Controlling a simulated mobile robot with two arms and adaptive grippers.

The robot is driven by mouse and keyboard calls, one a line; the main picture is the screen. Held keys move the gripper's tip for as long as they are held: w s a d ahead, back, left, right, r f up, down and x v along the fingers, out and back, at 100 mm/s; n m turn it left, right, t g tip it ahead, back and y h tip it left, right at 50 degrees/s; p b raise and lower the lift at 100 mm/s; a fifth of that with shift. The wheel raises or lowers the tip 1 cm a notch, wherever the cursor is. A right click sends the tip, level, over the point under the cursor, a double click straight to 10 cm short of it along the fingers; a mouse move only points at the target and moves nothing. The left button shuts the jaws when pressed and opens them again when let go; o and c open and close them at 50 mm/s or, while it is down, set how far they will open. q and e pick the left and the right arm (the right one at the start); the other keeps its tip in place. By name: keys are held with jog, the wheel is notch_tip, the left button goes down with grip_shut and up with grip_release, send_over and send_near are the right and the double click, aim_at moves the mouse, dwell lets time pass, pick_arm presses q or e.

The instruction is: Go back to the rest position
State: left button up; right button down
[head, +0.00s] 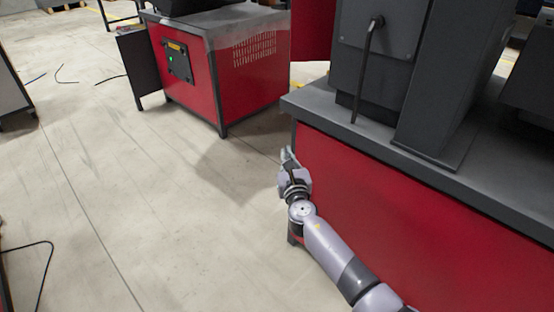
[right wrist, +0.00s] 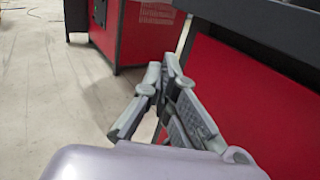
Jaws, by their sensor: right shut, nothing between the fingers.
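My right gripper (head: 287,156) is at the end of my right arm, beside the near corner of a red machine base (head: 420,220) and below its dark top. In the right wrist view the same gripper (right wrist: 164,68) shows its fingers brought together at the tips, with nothing between them. The red side panel (right wrist: 235,90) is close to the right of the fingers there; I cannot tell whether they touch it. My left gripper is not in any view.
A second red machine cabinet (head: 230,80) with a control panel (head: 178,62) stands at the back. A dark lever handle (head: 369,60) stands on the near machine. The concrete floor (head: 150,200) at the left is mostly clear, with a black cable (head: 48,265) at the edge.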

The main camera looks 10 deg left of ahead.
jog(key=s+d+f+m+g+h, duration=0.7)
jog(key=s+d+f+m, duration=1.4)
jog(key=m, duration=0.3)
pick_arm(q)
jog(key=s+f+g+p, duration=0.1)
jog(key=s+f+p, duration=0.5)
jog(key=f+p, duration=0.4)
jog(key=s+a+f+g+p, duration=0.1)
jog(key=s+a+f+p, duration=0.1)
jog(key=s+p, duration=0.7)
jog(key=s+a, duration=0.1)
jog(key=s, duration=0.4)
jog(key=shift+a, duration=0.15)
pick_arm(e)
jog(key=s+d+f+m+g, duration=0.3)
jog(key=s+d+f+m, duration=0.1)
jog(key=s, duration=1)
jog(key=s+d+f+m+g, duration=0.3)
jog(key=s+d+f+m, duration=0.2)
jog(key=s, duration=0.9)
jog(key=s+d+f+m+g, duration=0.3)
jog(key=s+f, duration=0.3)
jog(key=s, duration=0.9)
jog(key=shift+d+f+m+y, duration=0.15)
jog(key=shift+d+m+y, duration=0.25)
jog(key=shift+d+m, duration=0.35)
